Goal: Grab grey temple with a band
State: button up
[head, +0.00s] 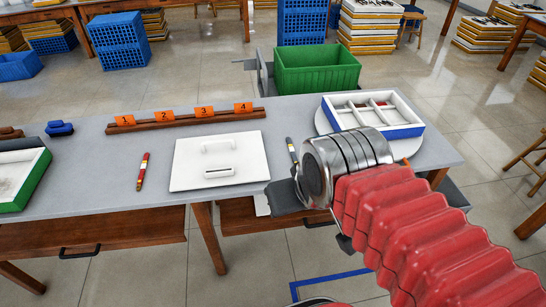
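A slim dark grey stick with a lighter band (291,150) lies on the grey table, just left of my wrist; I cannot tell for sure that it is a temple. A slim reddish-brown stick with pale bands (142,171) lies farther left, beside the white board. My gripper (288,196) hangs over the table's front edge, in front of the dark stick and apart from it. One dark finger shows; the rest is hidden by my wrist and red sleeve, so its opening is unclear.
A white board with handles (190,178) lies mid-table, with a brown rack numbered 1 to 4 (186,119) behind it. A white compartment tray with a blue side (405,131) stands at right, holding small pieces. A green-sided tray (37,180) is at far left.

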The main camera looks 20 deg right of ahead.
aim_at(288, 140)
jog(key=u, duration=0.2)
jog(key=i, duration=1)
jog(key=u, duration=0.05)
